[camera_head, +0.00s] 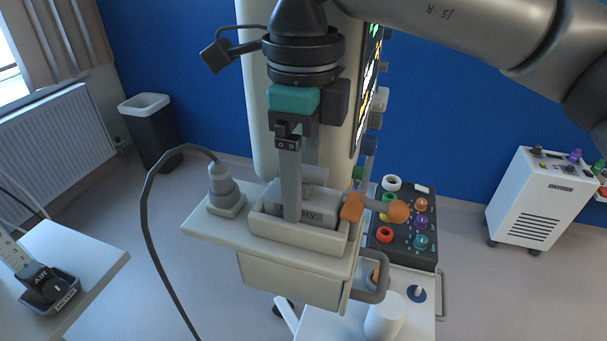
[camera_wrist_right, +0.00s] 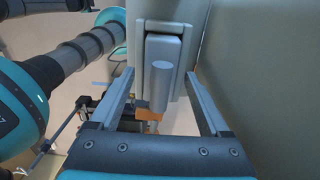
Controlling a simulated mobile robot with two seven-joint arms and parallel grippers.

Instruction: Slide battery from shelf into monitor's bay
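A grey battery (camera_head: 318,214) with partly hidden lettering sits in an open-topped cream holder (camera_head: 290,239) on the cream shelf (camera_head: 215,229). My right gripper (camera_head: 301,205) reaches down from above, its fingers at the battery. In the right wrist view the battery (camera_wrist_right: 160,51) and its round grip post (camera_wrist_right: 160,88) lie between the two spread fingers (camera_wrist_right: 159,72), with visible gaps on both sides. The tall cream monitor (camera_head: 258,110) stands behind, its lit screen (camera_head: 371,75) facing right. I cannot make out its bay. My left gripper is not in view.
A grey plug (camera_head: 223,188) with a cable stands on the shelf's left. A dark panel with coloured knobs (camera_head: 405,228) lies right. Clear floor separates the shelf from the left table (camera_head: 85,258).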

